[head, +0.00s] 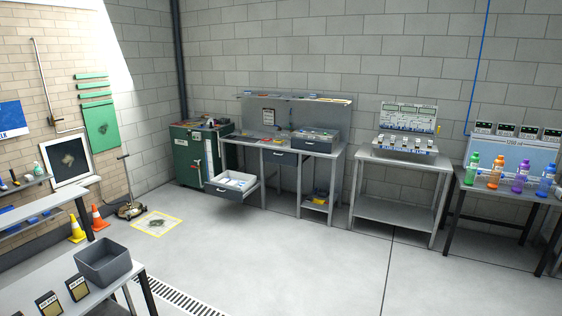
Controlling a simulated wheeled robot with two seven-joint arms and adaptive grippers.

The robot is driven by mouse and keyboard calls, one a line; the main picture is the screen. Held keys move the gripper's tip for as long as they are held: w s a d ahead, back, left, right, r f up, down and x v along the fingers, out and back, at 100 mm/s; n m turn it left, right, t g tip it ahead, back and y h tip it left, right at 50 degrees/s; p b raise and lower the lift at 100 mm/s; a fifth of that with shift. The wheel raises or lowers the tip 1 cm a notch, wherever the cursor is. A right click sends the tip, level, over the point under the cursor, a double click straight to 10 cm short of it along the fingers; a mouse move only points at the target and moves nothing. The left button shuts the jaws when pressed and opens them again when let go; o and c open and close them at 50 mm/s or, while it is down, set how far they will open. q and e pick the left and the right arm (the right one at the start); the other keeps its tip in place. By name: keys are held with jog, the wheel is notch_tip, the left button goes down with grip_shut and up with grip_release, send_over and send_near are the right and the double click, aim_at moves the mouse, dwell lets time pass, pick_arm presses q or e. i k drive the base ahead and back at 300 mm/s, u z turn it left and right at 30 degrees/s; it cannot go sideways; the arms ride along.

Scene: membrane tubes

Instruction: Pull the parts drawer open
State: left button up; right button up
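A grey steel workbench stands against the far wall. At its left, a drawer (222,194) is pulled well out, with pale contents showing inside. A second drawer (279,157) under the middle of the bench top is shut, its dark front flush with the bench. A box-like unit (318,146) with a dark front sits on the bench top at the right. I cannot tell from labels which one is the parts drawer. Neither of my grippers is in view, and nothing touches the drawers.
A green cabinet (190,158) stands left of the bench. A grey table (398,161) and a dark table with coloured bottles (496,173) are to the right. Orange (97,218) and yellow (76,229) cones are at left. A grey bin (104,263) is nearby. The middle floor is clear.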

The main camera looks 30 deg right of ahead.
aim_at(279, 157)
jog(key=z, duration=0.1)
jog(key=i, duration=0.9)
jog(key=z, duration=0.6)
jog(key=i, duration=2.3)
jog(key=z, duration=0.65)
jog(key=i, duration=2)
jog(key=z, duration=0.25)
jog(key=i, duration=1.65)
jog(key=z, duration=0.05)
